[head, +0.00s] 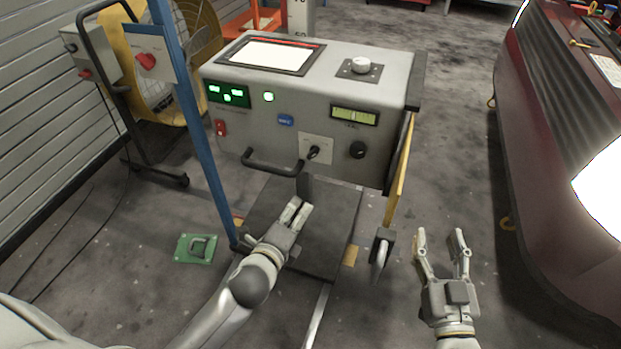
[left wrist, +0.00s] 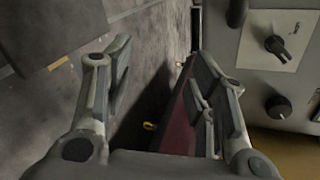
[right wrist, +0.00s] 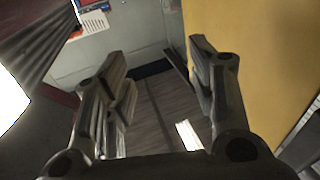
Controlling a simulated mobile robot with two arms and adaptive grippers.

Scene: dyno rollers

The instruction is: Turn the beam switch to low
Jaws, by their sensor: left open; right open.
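A grey test console carries a black pointer knob (head: 314,152) on a pale labelled plate (head: 323,142). It looks like the beam switch, but its label is too small to read. In the left wrist view the knob (left wrist: 278,47) is at the upper right, its pointer slanting down to the right. My left gripper (head: 298,205) is open and empty, below the knob and apart from it. Its fingers show in the left wrist view (left wrist: 165,65), left of the panel. My right gripper (head: 440,240) is open and empty, right of the console.
A round black knob (head: 357,150) sits right of the plate, and a black bar handle (head: 270,163) sits left. A blue post (head: 198,140) stands at the left, a dark red vehicle (head: 540,150) at the right.

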